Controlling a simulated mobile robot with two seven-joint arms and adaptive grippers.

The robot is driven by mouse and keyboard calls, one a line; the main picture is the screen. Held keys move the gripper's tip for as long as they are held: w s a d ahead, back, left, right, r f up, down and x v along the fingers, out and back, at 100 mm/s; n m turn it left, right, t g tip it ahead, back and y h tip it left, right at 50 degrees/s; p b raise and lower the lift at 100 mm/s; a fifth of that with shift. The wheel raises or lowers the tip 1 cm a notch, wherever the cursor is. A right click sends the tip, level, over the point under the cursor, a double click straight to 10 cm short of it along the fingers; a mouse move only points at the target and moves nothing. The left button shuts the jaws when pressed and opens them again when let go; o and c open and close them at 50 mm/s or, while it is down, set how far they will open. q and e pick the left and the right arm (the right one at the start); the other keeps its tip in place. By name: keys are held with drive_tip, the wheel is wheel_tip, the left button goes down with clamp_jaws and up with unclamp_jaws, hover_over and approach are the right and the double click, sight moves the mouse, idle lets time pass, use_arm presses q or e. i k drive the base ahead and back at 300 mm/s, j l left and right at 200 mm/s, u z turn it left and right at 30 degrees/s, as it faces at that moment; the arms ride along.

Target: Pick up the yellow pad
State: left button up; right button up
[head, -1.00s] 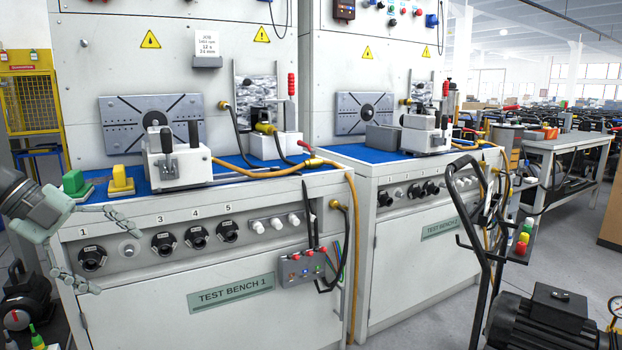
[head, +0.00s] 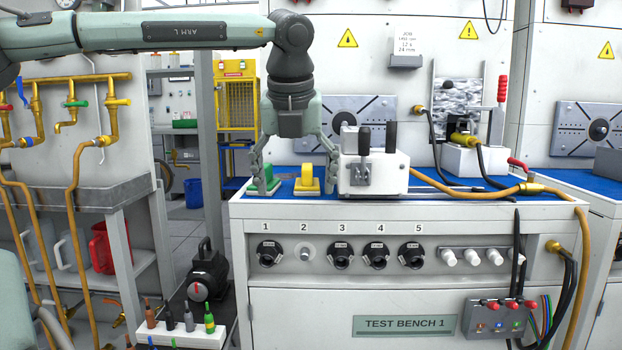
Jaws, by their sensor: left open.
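The yellow pad (head: 307,180) is a small block with a flat, wider base. It stands upright on the blue top of test bench 1 (head: 425,182), near the left end. My left gripper (head: 299,186) hangs over it, pointing down and open, with nothing held. One finger shows to the left of the yellow pad and the other to its right. I cannot tell whether they touch it. The left finger partly hides a green pad (head: 264,184) beside the yellow one. My right gripper is not in view.
A white clamp fixture with dark levers (head: 372,172) stands close to the right of the right finger. A slotted grey plate (head: 350,106) is on the bench's back panel.

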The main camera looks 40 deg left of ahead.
sight(306, 185)
drive_tip(key=i+j, duration=0.8)
drive_tip(key=j, duration=0.2)
